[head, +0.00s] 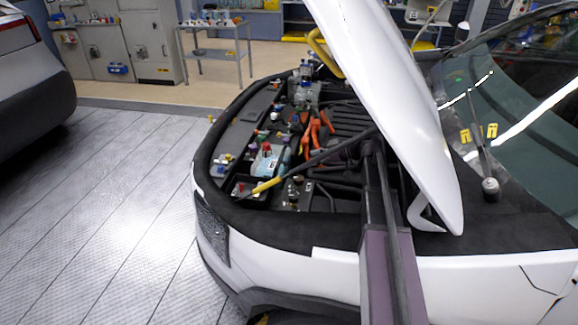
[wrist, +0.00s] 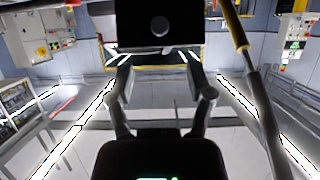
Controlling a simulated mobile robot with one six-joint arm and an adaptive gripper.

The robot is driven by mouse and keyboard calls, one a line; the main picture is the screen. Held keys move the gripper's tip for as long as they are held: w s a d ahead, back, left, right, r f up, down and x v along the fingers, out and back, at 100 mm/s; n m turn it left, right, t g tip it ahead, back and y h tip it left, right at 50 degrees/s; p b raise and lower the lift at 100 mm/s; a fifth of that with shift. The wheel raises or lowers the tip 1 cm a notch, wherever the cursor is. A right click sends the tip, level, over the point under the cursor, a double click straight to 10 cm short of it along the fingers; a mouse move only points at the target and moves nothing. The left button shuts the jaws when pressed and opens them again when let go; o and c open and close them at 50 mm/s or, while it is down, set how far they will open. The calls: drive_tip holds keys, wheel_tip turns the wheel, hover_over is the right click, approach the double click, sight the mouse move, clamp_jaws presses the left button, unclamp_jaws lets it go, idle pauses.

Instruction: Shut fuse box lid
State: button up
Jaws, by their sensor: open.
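The white car's engine bay (head: 330,115) is open in the head view. I cannot single out the fuse box or its lid for certain among the small parts there. A small dark open-topped box (head: 247,187) sits near the front left corner of the bay. My gripper (wrist: 160,62) shows in the wrist view with its two fingers apart and nothing seen between them. In the head view my arm crosses the front of the bay and my gripper is not visible.
The raised white hood (head: 385,80) overhangs the bay's right side. A dark rod with a yellow sleeve (head: 267,185) slants across the bay; a similar one (wrist: 238,30) is right of my gripper in the wrist view. A bottle with a red cap (head: 266,158) stands nearby.

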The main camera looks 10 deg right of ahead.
drive_tip(key=b+x, duration=0.3)
drive_tip(key=x, duration=0.6)
drive_tip(key=shift+a, duration=0.1)
clamp_jaws()
